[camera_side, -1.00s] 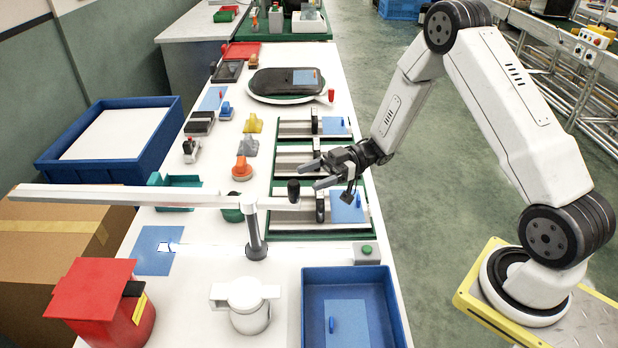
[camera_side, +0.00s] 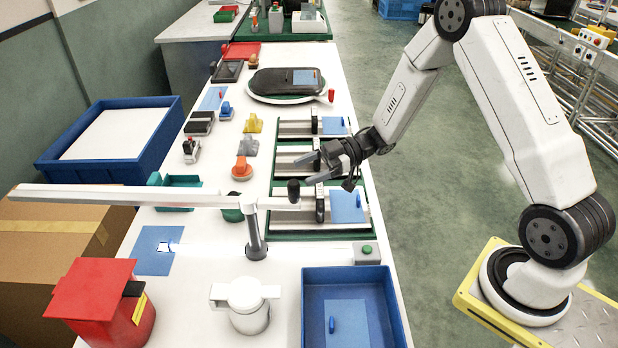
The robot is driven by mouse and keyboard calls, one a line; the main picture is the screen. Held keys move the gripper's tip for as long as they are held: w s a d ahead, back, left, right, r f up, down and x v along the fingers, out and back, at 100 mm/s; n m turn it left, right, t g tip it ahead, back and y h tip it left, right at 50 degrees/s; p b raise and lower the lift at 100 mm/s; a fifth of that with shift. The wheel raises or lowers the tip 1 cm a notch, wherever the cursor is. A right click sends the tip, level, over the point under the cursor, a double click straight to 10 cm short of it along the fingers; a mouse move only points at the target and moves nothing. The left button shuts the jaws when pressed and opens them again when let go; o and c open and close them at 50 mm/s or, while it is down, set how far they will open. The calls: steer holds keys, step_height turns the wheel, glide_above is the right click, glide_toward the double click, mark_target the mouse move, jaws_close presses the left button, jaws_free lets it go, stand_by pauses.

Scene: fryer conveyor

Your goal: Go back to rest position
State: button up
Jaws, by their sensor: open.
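My gripper (camera_side: 308,170) is open and shows no object between its fingers. It hangs over the right part of the white table (camera_side: 285,275), above the slide fixtures (camera_side: 295,210) on their green base. Its fingers point left, toward the black knob (camera_side: 293,190) near the white bar. The exact height of the fingers above the fixtures cannot be told from this view. My arm reaches in from the right side.
A white bar on a grey post (camera_side: 256,230) crosses the table's left side. A blue bin (camera_side: 391,318), a white pot (camera_side: 248,305) and a red container (camera_side: 95,300) stand in front. A grey box with a green button (camera_side: 367,253) sits nearby.

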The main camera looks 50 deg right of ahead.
steer(key=w+d+r+m+t+h, duration=0.2)
steer(key=w+m+t+h, duration=0.3)
steer(key=h, duration=0.4)
steer(key=s+m+g+h, duration=0.5)
steer(key=s+m+g, duration=0.3)
steer(key=s, duration=1.3)
steer(key=shift+s+a+f+m+g+h, duration=0.25)
steer(key=shift+f+m+h, duration=0.2)
steer(key=shift+m, duration=0.35)
steer(key=shift+w, duration=0.15)
